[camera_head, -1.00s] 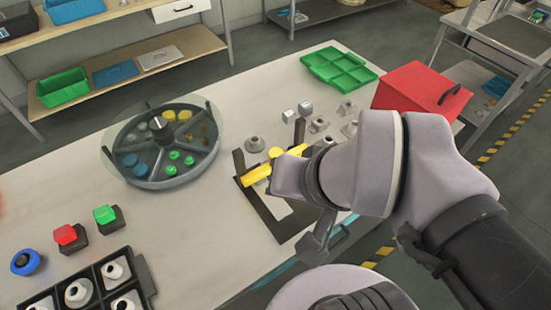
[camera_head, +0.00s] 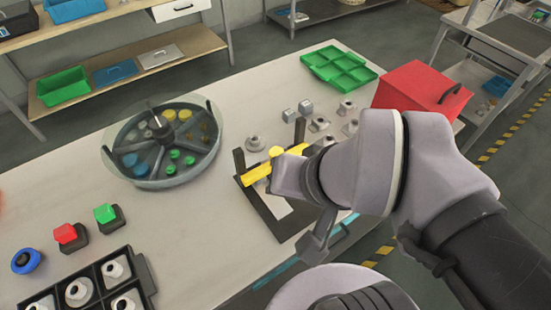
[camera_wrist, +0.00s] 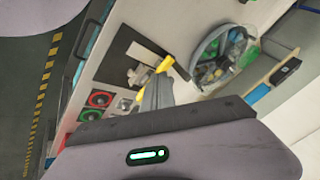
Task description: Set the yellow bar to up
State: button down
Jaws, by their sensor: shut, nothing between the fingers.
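The yellow bar (camera_head: 257,174) runs across the fixture on the table, near two dark upright posts (camera_head: 239,160). Its middle carries a round yellow knob, and its right part is hidden behind my gripper. In the wrist view the yellow bar (camera_wrist: 168,64) shows just beyond the fingers. My gripper (camera_wrist: 157,82) is shut and empty, with its fingertips close to the bar; whether they touch it I cannot tell. In the head view my gripper (camera_head: 284,177) is over the fixture's right side, with its fingertips partly hidden by the hand.
The fixture stands on a dark base plate (camera_head: 283,228). A round divided tank (camera_head: 166,178) is left of it. A green tray (camera_head: 341,68) and red box (camera_head: 420,88) are behind. Red and green buttons (camera_head: 69,236) and a black rack (camera_head: 145,279) are front left.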

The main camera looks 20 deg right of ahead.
jog(key=c, duration=2)
grip_release()
jog(key=shift+r, duration=0.1)
jog(key=o, duration=1.1)
jog(key=shift+g+h, duration=0.4)
jog(key=shift+g, duration=0.5)
jog(key=w+r+p, duration=0.2)
jog(key=p, duration=0.1)
jog(key=w+d+r+p, duration=0.1)
jog(key=w+r+p, duration=0.1)
jog(key=r+p, duration=0.1)
jog(key=w+r+p, duration=0.2)
jog(key=r+p, duration=0.1)
jog(key=p, duration=0.2)
jog(key=shift+w+d, duration=0.2)
jog(key=shift+w, duration=0.2)
jog(key=shift+c, duration=0.2)
jog(key=m+g+h+p, duration=0.1)
jog(key=g+p, duration=0.3)
jog(key=p, duration=1.2)
send_over(277, 152)
notch_tip(277, 152, down, 3)
notch_tip(277, 152, down, 18)
jog(key=shift+w+f+b, duration=0.1)
jog(key=shift+f+b, duration=0.05)
jog(key=shift+b, duration=0.55)
grip_shut()
